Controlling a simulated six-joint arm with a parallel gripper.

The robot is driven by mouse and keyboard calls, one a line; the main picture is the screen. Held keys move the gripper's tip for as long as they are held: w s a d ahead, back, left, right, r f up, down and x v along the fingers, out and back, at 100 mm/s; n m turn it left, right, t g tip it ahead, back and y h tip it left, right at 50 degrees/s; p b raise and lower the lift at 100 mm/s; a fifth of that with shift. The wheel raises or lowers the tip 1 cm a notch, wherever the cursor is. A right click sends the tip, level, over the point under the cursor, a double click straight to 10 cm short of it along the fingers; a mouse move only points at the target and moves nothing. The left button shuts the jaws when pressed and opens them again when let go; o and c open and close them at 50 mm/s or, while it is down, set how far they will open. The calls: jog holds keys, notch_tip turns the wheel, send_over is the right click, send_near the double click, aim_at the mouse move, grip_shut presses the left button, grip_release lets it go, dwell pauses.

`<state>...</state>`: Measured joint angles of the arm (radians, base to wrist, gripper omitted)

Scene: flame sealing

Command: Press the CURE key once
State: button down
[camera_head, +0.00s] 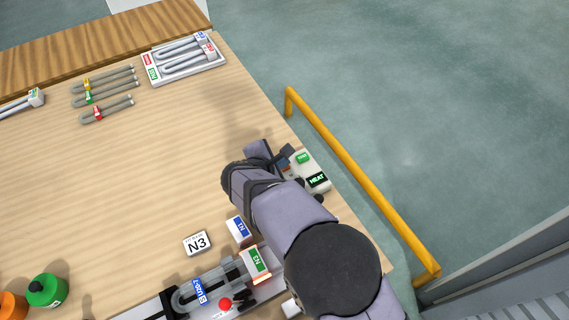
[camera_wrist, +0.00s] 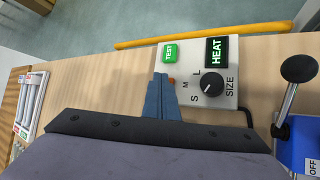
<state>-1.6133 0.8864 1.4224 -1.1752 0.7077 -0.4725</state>
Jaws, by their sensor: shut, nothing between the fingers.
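A pale control box (camera_head: 322,171) stands near the table's right edge. In the wrist view the box (camera_wrist: 230,98) carries a green TEST key (camera_wrist: 170,52), a black panel reading HEAT (camera_wrist: 214,50) and a black SIZE knob (camera_wrist: 211,86) marked S, M and L. No CURE lettering is readable. A small orange-red piece (camera_wrist: 171,80) shows beside my fingertips, mostly hidden by them. My gripper (camera_wrist: 162,80) is shut and empty, its blue fingers at the box's left side; contact cannot be told. In the head view my gripper (camera_head: 285,162) hides part of the box.
A yellow rail (camera_head: 350,170) runs beyond the table edge. A lever with a black ball (camera_wrist: 299,69) stands right of the box, by a blue OFF panel. The table's middle is clear.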

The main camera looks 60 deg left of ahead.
jog(key=shift+r+p, duration=0.45)
jog(key=shift+r, duration=0.35)
jog(key=shift+r, duration=0.1)
jog(key=shift+r+p, duration=1.7)
jog(key=shift+r, duration=0.7)
